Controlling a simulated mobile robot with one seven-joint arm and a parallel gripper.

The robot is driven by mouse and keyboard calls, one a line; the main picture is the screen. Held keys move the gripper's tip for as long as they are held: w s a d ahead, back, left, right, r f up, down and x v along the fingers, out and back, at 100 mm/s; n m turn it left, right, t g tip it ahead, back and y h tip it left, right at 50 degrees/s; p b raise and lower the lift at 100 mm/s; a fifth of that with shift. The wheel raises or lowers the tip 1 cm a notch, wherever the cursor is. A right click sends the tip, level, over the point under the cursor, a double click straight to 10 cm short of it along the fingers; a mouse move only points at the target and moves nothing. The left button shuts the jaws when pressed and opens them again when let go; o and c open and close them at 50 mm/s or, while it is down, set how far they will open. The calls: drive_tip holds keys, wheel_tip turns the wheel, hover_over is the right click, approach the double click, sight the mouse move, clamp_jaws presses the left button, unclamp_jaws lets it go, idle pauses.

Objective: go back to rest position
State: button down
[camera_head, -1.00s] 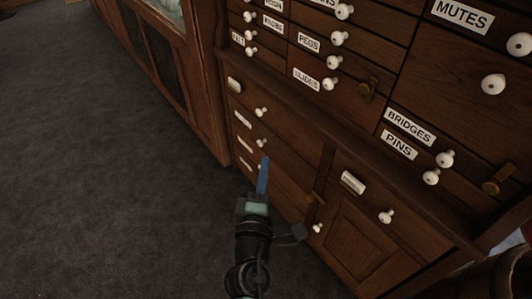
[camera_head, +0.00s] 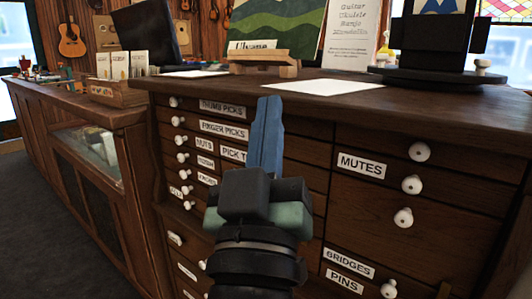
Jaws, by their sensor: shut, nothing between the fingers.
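My gripper (camera_head: 268,102) is in the lower middle of the head view, pointing up and away from me. Its blue fingers are together with nothing between them. It is in front of the wooden drawer cabinet (camera_head: 455,238) and hides part of the drawer fronts. The fingertips show just below the front edge of the cabinet top. I cannot tell the exact gap between the fingers and the drawers.
The cabinet has several labelled drawers with white knobs (camera_head: 403,217). On its top are papers (camera_head: 345,88), a wooden stand (camera_head: 262,66) and a black device (camera_head: 432,45). A longer counter (camera_head: 60,110) runs to the left. Dark carpet (camera_head: 45,240) is clear at lower left.

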drive_tip(key=s+r+m+t+y, duration=0.2)
drive_tip(key=s+r+t, duration=0.1)
drive_tip(key=s+r, duration=0.75)
wheel_tip(320, 180, up, 38)
drive_tip(key=w+p, duration=0.2)
drive_tip(key=p, duration=3.6)
drive_tip(key=shift+a+g, duration=0.15)
drive_tip(key=shift+g, duration=0.15)
drive_tip(key=shift+f, duration=0.1)
